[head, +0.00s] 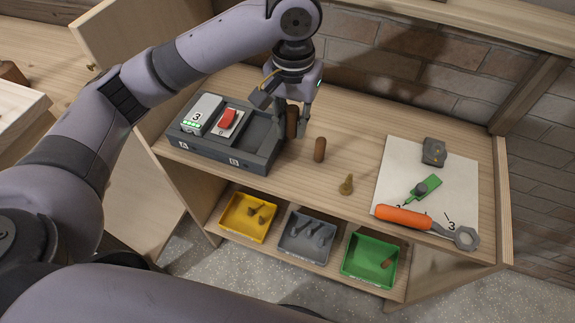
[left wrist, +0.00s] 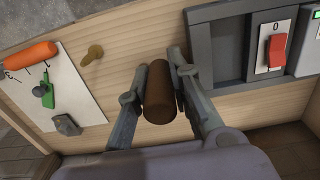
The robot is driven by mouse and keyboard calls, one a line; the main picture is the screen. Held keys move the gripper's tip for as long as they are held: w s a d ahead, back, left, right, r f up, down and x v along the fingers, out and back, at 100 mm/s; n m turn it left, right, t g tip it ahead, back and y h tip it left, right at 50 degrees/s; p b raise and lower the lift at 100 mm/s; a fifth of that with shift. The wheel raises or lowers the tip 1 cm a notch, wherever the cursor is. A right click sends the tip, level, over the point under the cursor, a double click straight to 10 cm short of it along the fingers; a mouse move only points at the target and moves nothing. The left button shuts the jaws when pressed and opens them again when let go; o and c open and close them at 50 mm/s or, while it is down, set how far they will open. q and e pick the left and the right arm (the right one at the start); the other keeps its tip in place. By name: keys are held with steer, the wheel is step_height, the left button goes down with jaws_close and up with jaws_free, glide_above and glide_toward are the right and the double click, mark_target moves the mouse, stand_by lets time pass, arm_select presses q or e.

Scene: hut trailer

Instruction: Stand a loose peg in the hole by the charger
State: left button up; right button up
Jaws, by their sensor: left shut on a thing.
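My left gripper (head: 294,122) is shut on a brown peg (head: 292,116), held roughly upright beside the right end of the charger (head: 220,153). The held peg also shows between the fingers in the left wrist view (left wrist: 158,92). A second brown peg (head: 319,149) stands upright on the bench just to the right of the gripper. I cannot tell whether it sits in a hole; no empty hole shows. My right gripper is out of view.
A brass piece (head: 346,185) stands on the bench. A white sheet (head: 400,160) carries a grey block (head: 433,152), a green tool (head: 424,188) and an orange-handled wrench (head: 403,217). Yellow (head: 235,232), grey (head: 290,251) and green (head: 350,270) bins sit on the shelf below.

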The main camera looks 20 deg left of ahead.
mark_target(291, 172)
arm_select(q)
step_height(291, 172, down, 13)
steer(key=shift+f, duration=0.2)
stand_by(0.4)
steer(key=o, duration=0.9)
steer(key=shift+f, duration=0.1)
steer(key=shift+c, duration=0.2)
step_height(291, 172, up, 12)
steer(key=shift+r, duration=0.15)
steer(key=shift+s, duration=0.1)
